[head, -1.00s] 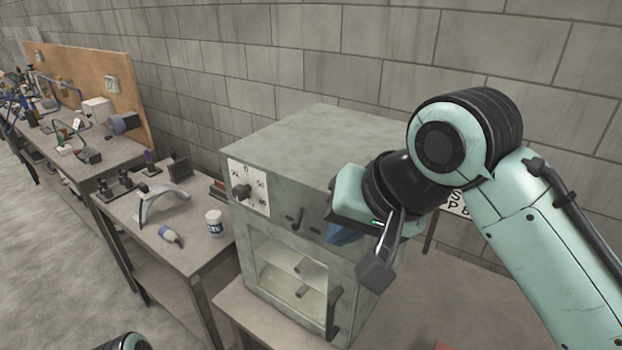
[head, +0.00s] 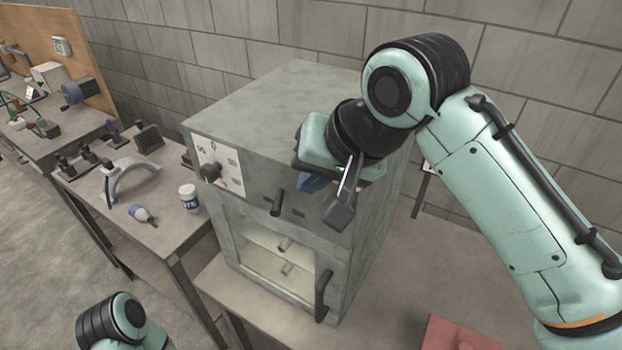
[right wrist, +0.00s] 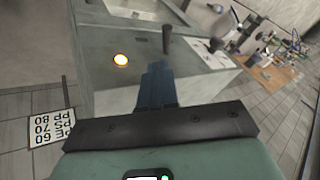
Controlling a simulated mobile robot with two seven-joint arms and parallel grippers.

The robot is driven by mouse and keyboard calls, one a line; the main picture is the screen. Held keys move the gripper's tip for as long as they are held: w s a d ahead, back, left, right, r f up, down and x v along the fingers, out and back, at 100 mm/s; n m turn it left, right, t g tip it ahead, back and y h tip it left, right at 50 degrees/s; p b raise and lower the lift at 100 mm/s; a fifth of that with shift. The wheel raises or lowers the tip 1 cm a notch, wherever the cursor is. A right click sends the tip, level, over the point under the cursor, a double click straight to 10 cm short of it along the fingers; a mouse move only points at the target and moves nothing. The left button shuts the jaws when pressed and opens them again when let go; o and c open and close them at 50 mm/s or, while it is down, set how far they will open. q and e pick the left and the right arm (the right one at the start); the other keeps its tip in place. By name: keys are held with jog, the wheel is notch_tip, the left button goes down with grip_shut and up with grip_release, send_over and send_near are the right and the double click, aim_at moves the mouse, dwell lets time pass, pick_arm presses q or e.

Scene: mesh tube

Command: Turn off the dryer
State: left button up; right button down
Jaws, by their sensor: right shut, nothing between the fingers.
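The dryer (head: 285,100) is a grey metal box with a glass front window. A dark knob (head: 209,172) sits on its white dial panel (head: 226,172), left of a dark lever (head: 277,203). My right gripper (head: 313,184) has blue fingers and is shut and empty, at the upper front of the dryer, right of the lever. Whether the fingertips touch the dryer is unclear. My left gripper is out of view.
A dark door handle (head: 323,296) juts from the dryer's lower right front. A table to the left holds a white jar (head: 189,198) and tools. A red object (head: 455,335) lies at the bottom right. The bench right of the dryer is mostly clear.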

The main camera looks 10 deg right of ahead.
aim_at(278, 202)
jog(key=x, duration=0.4)
jog(key=b+x, duration=0.1)
jog(key=x, duration=0.1)
jog(key=shift+s+f, duration=0.15)
jog(key=shift+s, duration=0.1)
jog(key=shift+w+a+f, duration=0.25)
jog(key=shift+w+f, duration=0.15)
jog(key=shift+f, duration=0.1)
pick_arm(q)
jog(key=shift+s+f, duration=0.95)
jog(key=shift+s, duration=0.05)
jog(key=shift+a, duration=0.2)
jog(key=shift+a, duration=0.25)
pick_arm(e)
jog(key=shift+s+a+m, duration=0.1)
jog(key=shift+a+m, duration=0.15)
jog(key=shift+m, duration=0.15)
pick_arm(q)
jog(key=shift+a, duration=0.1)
pick_arm(e)
jog(key=shift+d+h, duration=0.1)
jog(key=shift+h, duration=0.2)
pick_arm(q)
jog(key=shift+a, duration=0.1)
